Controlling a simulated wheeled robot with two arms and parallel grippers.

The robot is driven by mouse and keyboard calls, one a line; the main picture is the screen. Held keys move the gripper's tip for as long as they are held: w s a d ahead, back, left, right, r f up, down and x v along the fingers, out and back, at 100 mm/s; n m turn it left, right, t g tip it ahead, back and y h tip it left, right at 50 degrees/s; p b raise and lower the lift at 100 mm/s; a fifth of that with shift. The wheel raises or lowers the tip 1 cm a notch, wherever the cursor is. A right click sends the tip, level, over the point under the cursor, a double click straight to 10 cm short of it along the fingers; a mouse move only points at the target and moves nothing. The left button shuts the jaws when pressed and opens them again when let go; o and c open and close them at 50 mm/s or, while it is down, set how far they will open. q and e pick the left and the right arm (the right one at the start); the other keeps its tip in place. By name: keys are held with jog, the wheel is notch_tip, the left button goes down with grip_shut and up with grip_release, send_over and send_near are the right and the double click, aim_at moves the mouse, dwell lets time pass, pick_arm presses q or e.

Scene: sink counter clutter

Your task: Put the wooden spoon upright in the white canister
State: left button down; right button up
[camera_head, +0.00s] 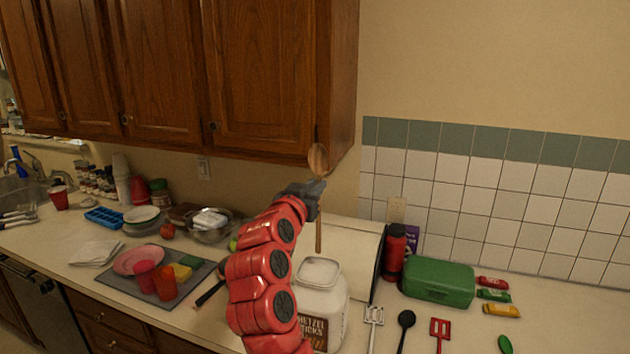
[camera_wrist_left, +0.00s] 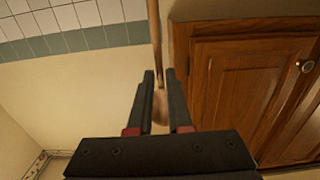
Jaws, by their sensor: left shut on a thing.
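My left gripper (camera_head: 315,190) is shut on the wooden spoon (camera_head: 318,157). The spoon is upright, bowl at the top and handle pointing down. In the left wrist view, the spoon (camera_wrist_left: 156,45) runs between the two fingers of the gripper (camera_wrist_left: 158,82). The white canister (camera_head: 325,310) stands on the counter below, with a label on its front. Its top (camera_head: 319,271) faces up under the spoon. The lower end of the handle appears just above the top's far edge; the exact gap is hard to tell. My red arm hides the canister's left side. My right gripper is out of view.
A white box-like thing (camera_head: 352,242) stands behind the canister. To the right are a red bottle (camera_head: 394,254), a green box (camera_head: 437,282) and several utensils (camera_head: 404,322). Dishes and cups on a grey tray (camera_head: 128,287) lie left. Wooden cabinets (camera_head: 262,75) hang close behind the spoon.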

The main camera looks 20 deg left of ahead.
aim_at(318, 250)
pick_arm(q)
notch_tip(318, 250, down, 18)
jog(key=b, duration=1.2)
jog(key=shift+r, duration=0.25)
jog(key=c, duration=0.8)
grip_release()
jog(key=shift+o, duration=0.2)
